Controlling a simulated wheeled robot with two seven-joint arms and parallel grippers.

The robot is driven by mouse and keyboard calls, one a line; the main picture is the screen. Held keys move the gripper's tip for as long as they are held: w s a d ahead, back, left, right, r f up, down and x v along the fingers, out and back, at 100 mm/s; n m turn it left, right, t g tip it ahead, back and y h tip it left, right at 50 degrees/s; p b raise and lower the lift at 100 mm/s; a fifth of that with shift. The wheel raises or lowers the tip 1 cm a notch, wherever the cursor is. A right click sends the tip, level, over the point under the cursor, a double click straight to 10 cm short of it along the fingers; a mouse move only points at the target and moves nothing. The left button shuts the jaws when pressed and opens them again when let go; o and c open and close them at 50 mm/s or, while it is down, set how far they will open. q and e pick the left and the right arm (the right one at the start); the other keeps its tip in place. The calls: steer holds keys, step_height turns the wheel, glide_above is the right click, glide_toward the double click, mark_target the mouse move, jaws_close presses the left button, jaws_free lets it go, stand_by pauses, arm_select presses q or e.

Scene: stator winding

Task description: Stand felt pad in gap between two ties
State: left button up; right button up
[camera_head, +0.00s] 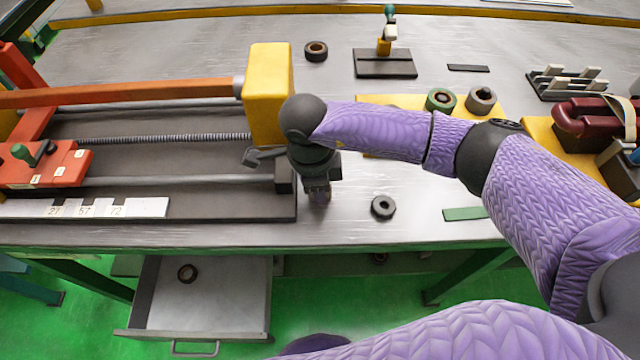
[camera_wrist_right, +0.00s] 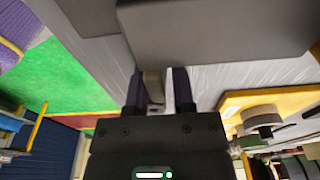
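My right gripper (camera_head: 318,192) points down over the front of the bench, just right of the clamp machine's end. The right wrist view shows its two dark fingers (camera_wrist_right: 159,92) apart, with a small beige-grey piece (camera_wrist_right: 153,86) between them. I cannot tell whether they grip it or whether it is the felt pad. A flat green strip (camera_head: 464,213) lies at the bench's front edge, and a dark strip (camera_head: 468,68) lies farther back. I cannot make out two ties with a gap. My left gripper is not in view.
The clamp machine (camera_head: 268,95) fills the bench's left side. A black ring (camera_head: 383,206) lies right of the gripper. A slotted block rack (camera_head: 567,82) and maroon part (camera_head: 590,120) stand at right. An open drawer (camera_head: 225,300) juts out below the bench.

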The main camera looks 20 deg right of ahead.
steer(key=shift+o, duration=1.1)
steer(key=shift+r, duration=0.2)
step_height(320, 180, up, 12)
steer(key=a+p, duration=0.1)
steer(key=p, duration=0.1)
steer(key=shift+w+a+p, duration=0.2)
steer(key=shift+a+p, duration=0.05)
steer(key=shift+p, duration=0.1)
